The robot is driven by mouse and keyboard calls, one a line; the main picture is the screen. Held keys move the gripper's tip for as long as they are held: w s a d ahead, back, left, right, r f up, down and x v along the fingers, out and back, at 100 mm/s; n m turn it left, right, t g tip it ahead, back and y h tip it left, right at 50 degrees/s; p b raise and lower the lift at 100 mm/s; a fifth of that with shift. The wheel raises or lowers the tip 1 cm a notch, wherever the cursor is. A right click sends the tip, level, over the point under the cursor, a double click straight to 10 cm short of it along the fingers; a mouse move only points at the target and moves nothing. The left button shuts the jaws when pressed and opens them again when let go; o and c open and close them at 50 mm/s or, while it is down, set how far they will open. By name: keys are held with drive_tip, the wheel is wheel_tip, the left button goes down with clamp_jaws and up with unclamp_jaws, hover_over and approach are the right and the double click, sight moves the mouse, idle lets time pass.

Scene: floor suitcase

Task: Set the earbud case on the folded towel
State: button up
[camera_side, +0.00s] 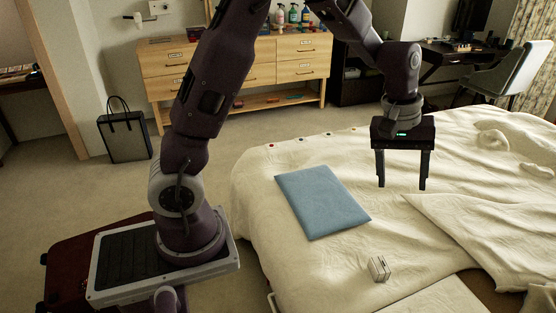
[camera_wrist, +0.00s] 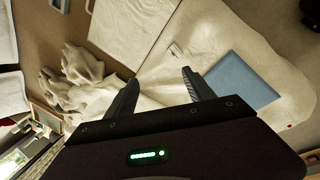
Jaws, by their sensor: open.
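A flat blue folded towel (camera_side: 322,201) lies on the cream bed cover, left of my gripper in the side view. It also shows at the right in the wrist view (camera_wrist: 242,82). A small whitish box-like object, which looks like the earbud case (camera_side: 379,268), sits on the bed nearer the side camera, just beyond the towel's near right corner. It shows small in the wrist view (camera_wrist: 174,51), apart from the towel. My gripper (camera_side: 402,186) is open and empty, pointing down above the bed, right of the towel. It touches neither thing.
The bed cover (camera_side: 270,240) is rumpled, with raised folds at the right. Small coloured dots line the bed's far edge. A wooden dresser (camera_side: 270,75) with bottles, a black bag (camera_side: 125,137) and a chair (camera_side: 503,75) stand away from the bed. Space around the towel is clear.

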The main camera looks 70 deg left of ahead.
drive_tip(key=s+r+m+t, duration=0.1)
drive_tip(key=s+r+m, duration=0.2)
drive_tip(key=s+r, duration=0.3)
drive_tip(key=s+r+m+t, duration=0.1)
drive_tip(key=s+r+m, duration=0.2)
drive_tip(key=s, duration=0.9)
wheel_tip(320, 180, up, 3)
drive_tip(key=shift+s+d+f, duration=0.1)
drive_tip(key=shift+s+d, duration=0.1)
drive_tip(key=shift+s, duration=0.15)
drive_tip(key=shift+o, duration=1.1)
drive_tip(key=s+f+m+t+y, duration=0.1)
drive_tip(key=s+m, duration=0.2)
drive_tip(key=s, duration=0.5)
drive_tip(key=shift+s+a+f, duration=0.15)
drive_tip(key=shift+s+a, duration=0.05)
drive_tip(key=shift+a, duration=0.25)
drive_tip(key=shift+o, duration=1.1)
drive_tip(key=shift+s, duration=0.2)
drive_tip(key=shift+w, duration=0.1)
